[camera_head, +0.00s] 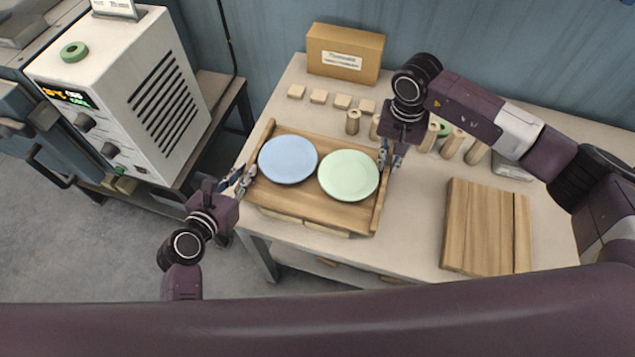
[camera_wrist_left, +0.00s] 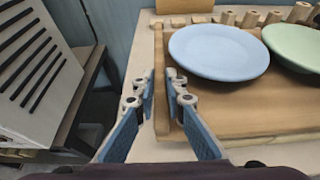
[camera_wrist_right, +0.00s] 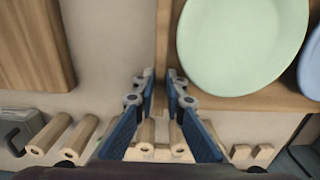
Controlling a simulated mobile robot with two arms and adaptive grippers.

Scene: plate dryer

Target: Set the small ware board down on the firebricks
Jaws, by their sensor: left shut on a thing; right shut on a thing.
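The small wooden ware board (camera_head: 310,212) carries a blue plate (camera_head: 287,159) on its left and a pale green plate (camera_head: 348,175) on its right. My left gripper (camera_head: 247,174) is shut on the board's left side rail, which shows between its fingers in the left wrist view (camera_wrist_left: 160,80). My right gripper (camera_head: 386,156) is shut on the right rail, as the right wrist view (camera_wrist_right: 161,78) shows. Pale firebricks (camera_head: 325,229) show under the board's front edge. Most of them are hidden, and I cannot tell whether the board touches them. The board looks roughly level.
A larger wooden board (camera_head: 480,225) lies on the table (camera_head: 415,225) at right. Several tan posts (camera_head: 458,140) and small blocks (camera_head: 319,96) stand behind, with a cardboard box (camera_head: 344,52) at the back. A white control unit (camera_head: 125,95) stands left, across a gap.

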